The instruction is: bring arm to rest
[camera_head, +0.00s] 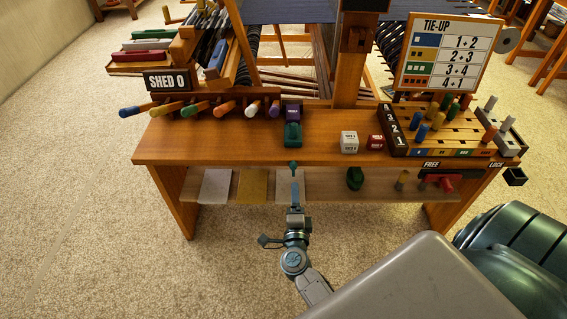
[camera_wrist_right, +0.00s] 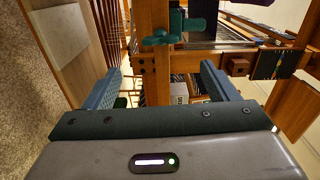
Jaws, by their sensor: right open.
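My right gripper (camera_head: 295,188) is in front of the middle of the wooden bench (camera_head: 220,145), level with its front edge and lower shelf. In the right wrist view the jaws (camera_wrist_right: 162,85) stand wide apart, with nothing between the blue-grey fingers. A green clamp-like piece (camera_head: 292,134) with a purple block (camera_head: 292,111) sits on the bench top beyond the gripper. Green parts (camera_wrist_right: 157,39) show past the fingers in the right wrist view. My left gripper is not in view.
The lower shelf (camera_head: 325,187) holds pale and yellow swatches and a dark green item (camera_head: 355,178). White (camera_head: 349,142) and red (camera_head: 376,142) blocks and a pegged tie-up board (camera_head: 455,135) stand on the bench. Coloured handles line the left. Carpet on the left is clear.

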